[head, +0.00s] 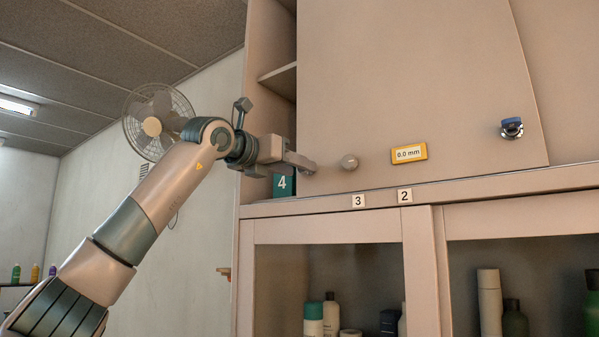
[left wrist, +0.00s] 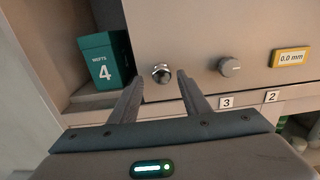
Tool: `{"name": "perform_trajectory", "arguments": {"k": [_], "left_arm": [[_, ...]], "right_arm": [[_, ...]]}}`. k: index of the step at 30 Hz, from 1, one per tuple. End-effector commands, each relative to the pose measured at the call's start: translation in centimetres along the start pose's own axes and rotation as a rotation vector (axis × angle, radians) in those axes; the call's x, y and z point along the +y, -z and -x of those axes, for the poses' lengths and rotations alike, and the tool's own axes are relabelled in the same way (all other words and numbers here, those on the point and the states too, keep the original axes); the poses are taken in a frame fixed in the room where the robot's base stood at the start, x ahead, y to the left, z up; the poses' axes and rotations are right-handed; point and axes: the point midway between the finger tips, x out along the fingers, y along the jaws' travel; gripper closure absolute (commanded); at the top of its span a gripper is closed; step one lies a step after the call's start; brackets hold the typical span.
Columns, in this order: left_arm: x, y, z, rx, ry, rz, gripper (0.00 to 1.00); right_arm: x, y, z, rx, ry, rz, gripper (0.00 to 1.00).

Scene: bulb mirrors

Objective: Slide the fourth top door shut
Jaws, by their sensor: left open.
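A beige top door (head: 400,80) covers most of the upper cabinet front. An open gap lies to its left, with a shelf and a teal box marked 4 (head: 284,185) inside; the box also shows in the left wrist view (left wrist: 104,62). A silver knob (left wrist: 162,73) sits near the door's left edge. A second, grey round knob (left wrist: 229,67) is farther right, also in the head view (head: 348,162). My left gripper (head: 309,168) is open at the door's lower left. In the left wrist view its fingertips (left wrist: 161,75) stand either side of the silver knob; contact is unclear.
A yellow 0.0 mm display (head: 409,154) and a blue-topped lock (head: 511,128) are on the door front. Tags 3 (head: 358,201) and 2 (head: 405,195) mark the ledge below. Glazed lower doors hold bottles. A fan (head: 157,120) is behind my left arm.

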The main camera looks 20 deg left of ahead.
Motion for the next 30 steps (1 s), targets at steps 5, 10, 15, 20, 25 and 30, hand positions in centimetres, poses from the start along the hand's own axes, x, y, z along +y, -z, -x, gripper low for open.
{"name": "perform_trajectory", "arguments": {"k": [5,10,15,20,25,30], "left_arm": [[-0.2,-0.1,-0.1,-0.001,-0.003,-0.001,0.57],[-0.3,-0.1,-0.2,-0.001,-0.003,-0.001,0.57],[-0.3,0.0,-0.2,0.000,-0.003,-0.001,0.76],[-0.2,0.0,-0.2,0.000,-0.003,0.000,1.00],[-0.1,0.0,-0.2,0.000,-0.003,0.000,1.00],[1.1,-0.2,-0.1,0.000,-0.005,0.002,1.00]], "right_arm": [[0.2,0.0,0.0,0.000,-0.002,0.001,0.69],[0.4,-0.2,0.0,-0.002,-0.004,0.002,0.69],[0.6,-0.5,0.0,-0.005,-0.006,0.003,0.69],[0.6,-0.5,0.0,-0.005,-0.006,0.002,0.69],[0.6,-0.4,0.1,-0.005,-0.005,0.002,0.69],[0.3,-0.3,0.6,-0.004,-0.003,0.001,0.69]]}}
